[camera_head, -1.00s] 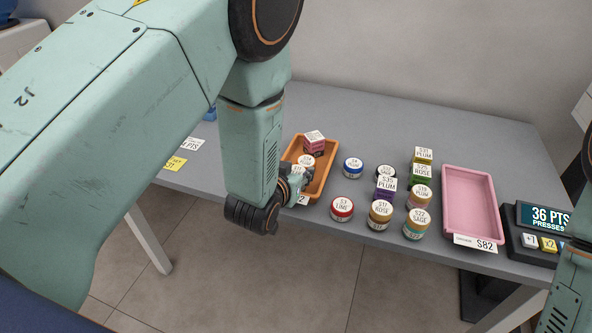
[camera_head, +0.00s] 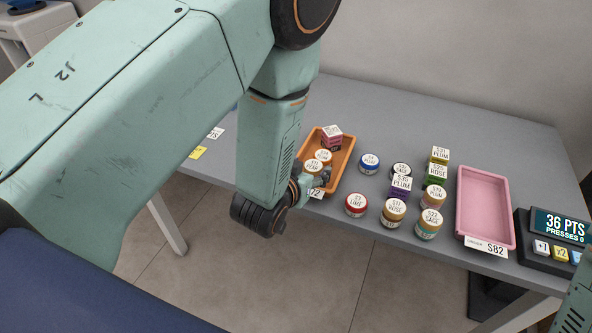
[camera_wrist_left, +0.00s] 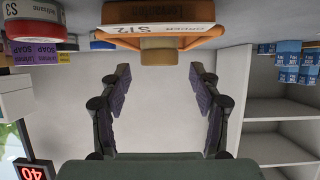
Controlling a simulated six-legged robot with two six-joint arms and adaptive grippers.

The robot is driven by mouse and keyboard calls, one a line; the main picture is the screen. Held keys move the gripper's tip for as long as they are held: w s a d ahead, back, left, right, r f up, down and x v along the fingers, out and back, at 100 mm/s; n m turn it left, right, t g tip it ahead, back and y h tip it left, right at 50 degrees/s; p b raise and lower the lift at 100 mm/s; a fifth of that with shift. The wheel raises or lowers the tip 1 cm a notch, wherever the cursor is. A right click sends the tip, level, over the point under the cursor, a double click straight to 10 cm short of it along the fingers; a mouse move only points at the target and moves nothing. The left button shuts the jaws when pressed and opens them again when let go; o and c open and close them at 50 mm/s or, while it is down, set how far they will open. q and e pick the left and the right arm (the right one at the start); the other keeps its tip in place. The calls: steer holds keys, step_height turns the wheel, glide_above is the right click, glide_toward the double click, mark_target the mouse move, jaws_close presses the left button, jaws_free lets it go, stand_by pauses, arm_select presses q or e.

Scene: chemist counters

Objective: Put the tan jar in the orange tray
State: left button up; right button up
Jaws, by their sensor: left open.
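The orange tray (camera_head: 342,162) stands on the grey counter. Two jars with tan-orange lids sit in it, one behind (camera_head: 323,156) and one in front (camera_head: 312,167); which is the tan jar I cannot tell for sure. My left gripper (camera_head: 316,181) is at the tray's front edge, beside the front jar, partly hiding the tray. In the left wrist view, which is upside down, its fingers (camera_wrist_left: 159,100) are open with nothing between them. A tan lid (camera_wrist_left: 159,57) shows beyond the tray's rim, apart from the fingertips. My right gripper is out of view.
A pink box (camera_head: 332,136) is at the tray's back. Further right are a pink tray (camera_head: 462,205) and a points display (camera_head: 556,226). The counter's back is clear.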

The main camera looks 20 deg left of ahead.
arm_select(q)
steer(key=p+v, duration=0.4)
steer(key=v, duration=0.3)
steer(key=s+a+f+g, duration=0.2)
steer(key=s+f+g, duration=0.2)
steer(key=s, duration=0.5)
steer(key=s+a+f+g, duration=0.1)
steer(key=s+f+g, duration=0.3)
steer(key=s, duration=0.6)
steer(key=s+a+f+n+g, duration=0.1)
steer(key=s+f+g, duration=0.3)
steer(key=s, duration=0.5)
steer(key=shift+s+a+f+g+y, duration=0.2)
steer(key=shift+a+f+g+y, duration=0.15)
steer(key=shift+a+f, duration=0.55)
steer(key=shift+f, duration=0.1)
